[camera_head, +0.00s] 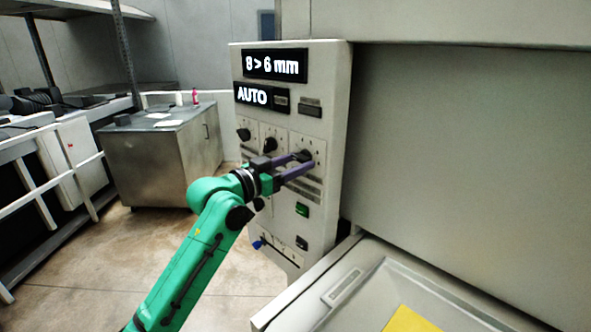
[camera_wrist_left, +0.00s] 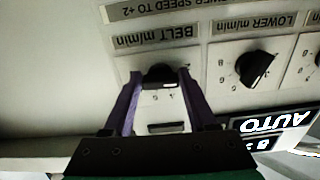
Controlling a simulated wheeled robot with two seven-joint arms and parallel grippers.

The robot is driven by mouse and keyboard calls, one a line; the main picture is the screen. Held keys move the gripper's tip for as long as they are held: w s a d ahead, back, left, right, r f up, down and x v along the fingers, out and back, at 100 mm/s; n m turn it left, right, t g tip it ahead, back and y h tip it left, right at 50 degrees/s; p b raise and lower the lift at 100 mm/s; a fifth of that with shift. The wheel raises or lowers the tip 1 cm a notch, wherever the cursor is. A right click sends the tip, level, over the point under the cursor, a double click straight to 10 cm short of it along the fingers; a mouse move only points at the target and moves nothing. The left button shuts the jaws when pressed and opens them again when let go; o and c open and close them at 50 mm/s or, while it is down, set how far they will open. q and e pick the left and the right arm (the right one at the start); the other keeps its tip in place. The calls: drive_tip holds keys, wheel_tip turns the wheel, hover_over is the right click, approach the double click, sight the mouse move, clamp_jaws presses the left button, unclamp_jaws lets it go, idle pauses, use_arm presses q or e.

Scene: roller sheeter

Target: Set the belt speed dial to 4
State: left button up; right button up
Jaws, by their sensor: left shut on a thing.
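The belt speed dial (camera_wrist_left: 160,73) is a black knob under the "BELT m/min" label, which appears upside down in the left wrist view. In the head view it is the rightmost dial (camera_head: 304,155) in the row on the pale control panel (camera_head: 330,110). My left gripper (camera_wrist_left: 160,80) has its two purple fingers on either side of this knob and is shut on it. In the head view my left gripper (camera_head: 307,161) reaches the panel from the lower left. The fingers hide much of the scale, so the dial's setting cannot be read. My right gripper is out of view.
The "LOWER m/min" dial (camera_wrist_left: 257,67) is beside the belt dial, with another dial (camera_head: 243,134) further left. Displays read "8 > 6 mm" (camera_head: 275,65) and "AUTO" (camera_head: 253,95). A green button (camera_head: 302,210) and a dark switch (camera_head: 302,243) sit below. A metal cabinet (camera_head: 160,165) stands behind.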

use_arm(q)
drive_tip(key=shift+w+a+r+m+b, duration=0.1)
drive_tip(key=shift+m+b, duration=0.2)
drive_tip(key=shift+m, duration=2.95)
drive_tip(key=shift+w+a+r+m+b, duration=0.1)
drive_tip(key=shift+m+b, duration=0.15)
drive_tip(key=shift+m, duration=3)
drive_tip(key=o, duration=1.4)
drive_tip(key=shift+c, duration=0.2)
drive_tip(key=shift+s, duration=0.1)
